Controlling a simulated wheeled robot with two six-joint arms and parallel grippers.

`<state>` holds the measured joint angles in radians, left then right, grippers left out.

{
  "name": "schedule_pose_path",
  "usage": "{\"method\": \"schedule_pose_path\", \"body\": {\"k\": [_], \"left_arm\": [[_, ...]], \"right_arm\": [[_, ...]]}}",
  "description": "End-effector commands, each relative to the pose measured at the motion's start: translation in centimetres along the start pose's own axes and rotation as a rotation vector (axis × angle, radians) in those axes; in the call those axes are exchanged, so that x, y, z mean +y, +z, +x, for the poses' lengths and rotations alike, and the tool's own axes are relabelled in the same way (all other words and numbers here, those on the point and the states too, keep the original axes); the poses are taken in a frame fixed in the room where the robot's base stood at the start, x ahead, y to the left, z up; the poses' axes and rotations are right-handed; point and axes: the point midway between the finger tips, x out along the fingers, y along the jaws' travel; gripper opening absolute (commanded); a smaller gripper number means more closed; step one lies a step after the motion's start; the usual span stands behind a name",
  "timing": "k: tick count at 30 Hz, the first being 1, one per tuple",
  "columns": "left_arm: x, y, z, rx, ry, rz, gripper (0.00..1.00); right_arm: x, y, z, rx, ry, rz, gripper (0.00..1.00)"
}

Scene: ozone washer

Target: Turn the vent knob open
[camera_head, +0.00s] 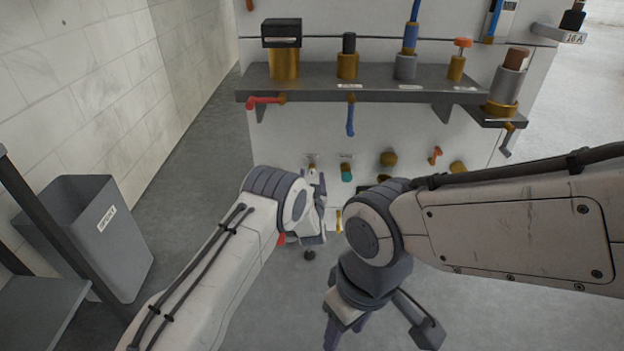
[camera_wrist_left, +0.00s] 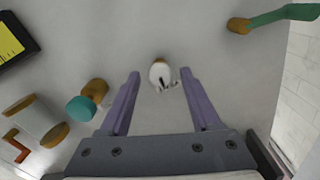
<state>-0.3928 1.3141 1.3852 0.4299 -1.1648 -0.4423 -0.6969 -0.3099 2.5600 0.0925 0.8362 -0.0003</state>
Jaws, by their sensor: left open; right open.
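A small round white knob (camera_wrist_left: 159,74) with a dark mark sits on the pale panel in the left wrist view. My left gripper (camera_wrist_left: 160,82) is open, with one purple finger on each side of this knob; whether they touch it I cannot tell. A teal knob (camera_wrist_left: 86,106) is to the left of the fingers, and it also shows in the head view (camera_head: 346,173). No readable label shows which knob is the vent knob. My right gripper (camera_head: 380,328) is open and empty, low in the head view, away from the panel.
A dark shelf (camera_head: 372,81) with brass fittings juts out above the knobs. A red lever (camera_head: 264,101) and a blue lever (camera_head: 350,118) hang at it. A green lever (camera_wrist_left: 288,14) is at the upper right of the wrist view. A grey bin (camera_head: 105,235) stands at the left.

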Motion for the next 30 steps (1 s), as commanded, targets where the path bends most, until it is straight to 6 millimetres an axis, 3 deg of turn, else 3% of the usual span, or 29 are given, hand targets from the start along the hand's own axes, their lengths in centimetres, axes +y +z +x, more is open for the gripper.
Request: {"method": "schedule_pose_path", "body": {"k": [2,3,7,8,20,30], "left_arm": [[0.0,0.0,-0.02,0.0,0.0,0.0,0.64],[0.0,0.01,-0.02,0.0,0.0,0.0,0.56],[0.01,0.01,-0.04,0.0,0.0,0.0,0.06],[0.01,0.01,-0.04,0.0,0.0,0.0,0.0],[0.04,0.0,-0.07,-0.001,0.001,0.054,0.0],[0.08,-0.04,-0.08,-0.001,0.002,0.298,0.0]], "right_arm": [[0.0,0.0,-0.03,0.0,0.0,0.0,0.51],[0.0,0.0,-0.03,0.0,0.0,0.0,0.51],[0.0,0.0,-0.02,0.0,0.0,0.0,0.51],[0.0,0.0,-0.02,0.0,0.0,0.0,0.51],[-0.02,-0.01,-0.21,0.0,0.0,0.0,0.51],[-0.06,-0.04,-0.84,0.0,0.0,0.0,0.51]]}}
